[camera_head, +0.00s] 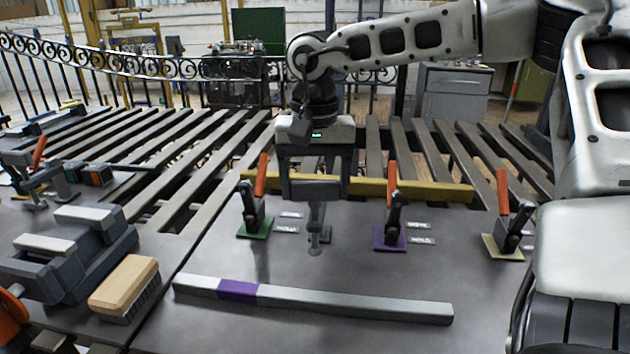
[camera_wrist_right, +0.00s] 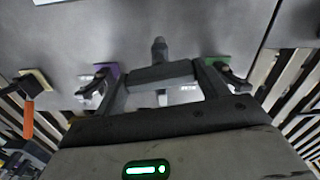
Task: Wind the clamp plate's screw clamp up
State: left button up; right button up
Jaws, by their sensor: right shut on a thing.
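The screw clamp (camera_head: 316,229) stands on the dark steel clamp plate (camera_head: 270,258), between the green-based and purple-based toggle clamps. Its grey post and round foot show below my right gripper (camera_head: 316,188); its top is hidden by the fingers. My right gripper points down and is shut on the clamp's upper part. My left gripper is not in view.
Orange-handled toggle clamps stand on green (camera_head: 254,227), purple (camera_head: 389,238) and cream (camera_head: 502,247) bases. A long grey bar with a purple band (camera_head: 239,290) lies in front. A wooden brush (camera_head: 124,284) and a grey vise (camera_head: 70,255) are left. A yellow rail (camera_head: 430,190) runs behind.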

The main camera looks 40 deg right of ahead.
aim_at(315, 182)
jog(key=shift+s+f, duration=0.15)
jog(key=shift+f, duration=0.05)
jog(key=o, duration=1)
jog(key=shift+r, duration=0.15)
jog(key=shift+r, duration=0.2)
notch_tip(315, 182, up, 15)
jog(key=shift+r+p, duration=0.2)
jog(key=shift+p, duration=0.35)
